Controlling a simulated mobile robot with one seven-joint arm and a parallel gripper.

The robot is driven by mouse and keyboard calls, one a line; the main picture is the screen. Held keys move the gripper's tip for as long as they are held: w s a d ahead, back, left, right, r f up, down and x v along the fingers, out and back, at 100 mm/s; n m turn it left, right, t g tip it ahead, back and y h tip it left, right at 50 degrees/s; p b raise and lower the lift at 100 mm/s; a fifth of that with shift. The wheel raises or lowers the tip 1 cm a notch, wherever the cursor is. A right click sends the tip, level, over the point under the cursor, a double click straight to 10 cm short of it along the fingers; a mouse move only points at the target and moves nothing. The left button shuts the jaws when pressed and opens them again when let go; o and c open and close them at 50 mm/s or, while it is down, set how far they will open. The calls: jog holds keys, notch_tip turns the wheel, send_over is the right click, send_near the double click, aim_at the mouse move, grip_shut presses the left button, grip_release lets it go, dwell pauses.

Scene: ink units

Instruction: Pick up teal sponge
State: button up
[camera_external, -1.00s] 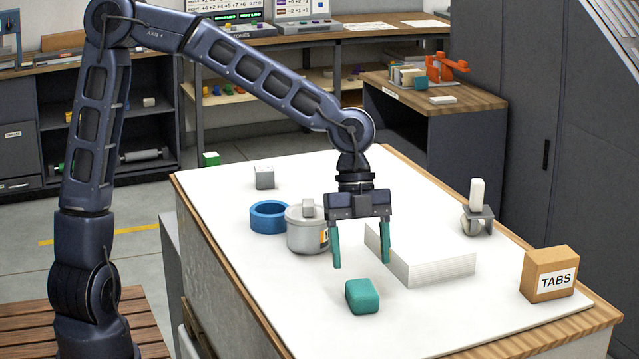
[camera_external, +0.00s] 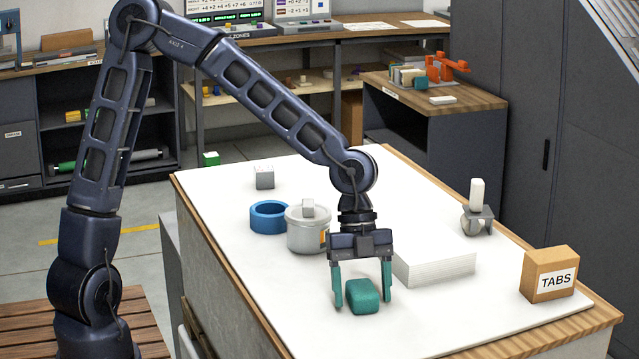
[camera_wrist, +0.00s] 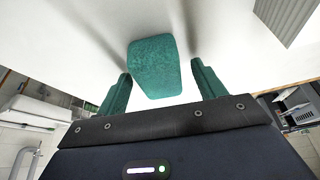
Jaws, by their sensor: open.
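The teal sponge (camera_external: 362,297) is a small rounded block lying on the white table top (camera_external: 440,305). My gripper (camera_external: 364,304) points down with its two teal fingers open, one on each side of the sponge. In the wrist view the sponge (camera_wrist: 154,67) shows between and beyond the two fingertips (camera_wrist: 160,82), with a gap on both sides. I see no contact between fingers and sponge.
A stack of white paper (camera_external: 436,267) lies just behind and right of my gripper. A grey pot (camera_external: 305,232) and a blue ring (camera_external: 268,217) stand behind left. A box marked TABS (camera_external: 549,274) is at the right. The table is clear in front of the sponge.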

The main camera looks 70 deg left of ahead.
jog(key=c, duration=1.1)
jog(key=shift+o, duration=0.2)
